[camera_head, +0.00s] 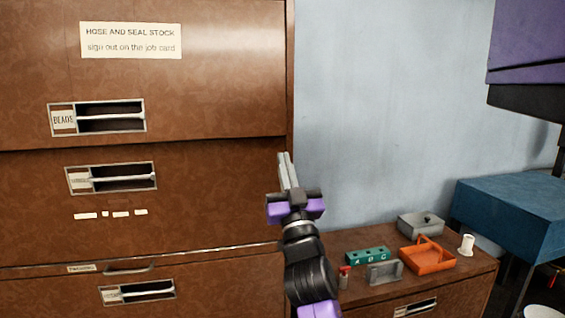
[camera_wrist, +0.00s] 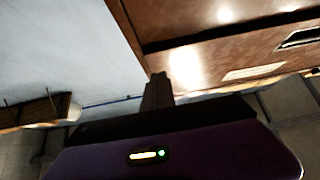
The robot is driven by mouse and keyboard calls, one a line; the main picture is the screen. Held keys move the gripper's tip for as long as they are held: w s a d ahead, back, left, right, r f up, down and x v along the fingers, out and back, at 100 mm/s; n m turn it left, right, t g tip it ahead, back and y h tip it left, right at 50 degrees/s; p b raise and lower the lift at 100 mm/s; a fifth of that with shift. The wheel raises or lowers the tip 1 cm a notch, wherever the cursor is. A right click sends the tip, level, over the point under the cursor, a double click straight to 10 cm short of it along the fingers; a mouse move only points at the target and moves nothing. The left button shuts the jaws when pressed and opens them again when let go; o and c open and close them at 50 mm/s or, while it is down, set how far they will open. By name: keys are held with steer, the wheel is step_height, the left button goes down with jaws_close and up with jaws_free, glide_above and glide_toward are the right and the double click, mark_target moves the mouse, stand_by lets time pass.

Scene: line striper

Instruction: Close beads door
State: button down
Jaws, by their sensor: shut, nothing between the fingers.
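The beads door (camera_head: 215,75) is the brown top front of the cabinet, with a framed handle and a "BEADS" label (camera_head: 63,119). Its lower edge stands out over a dark shadow band above the front below, so it looks somewhat open; how far I cannot tell. My gripper (camera_head: 285,162) is shut and empty, with its fingers pointing up near the cabinet's right edge, just below the door's lower right corner. I cannot tell whether it touches anything. In the wrist view the shut fingers (camera_wrist: 157,82) show before a glossy brown panel (camera_wrist: 205,60).
Another front with a framed handle (camera_head: 110,178) lies below, and a further drawer (camera_head: 140,291) is under it. A low cabinet at right holds a teal block (camera_head: 368,262), an orange tray (camera_head: 427,256) and a grey box (camera_head: 420,224).

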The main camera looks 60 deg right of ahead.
steer(key=shift+b+v, duration=1.6)
steer(key=shift+v, duration=1.2)
steer(key=shift+w, duration=0.1)
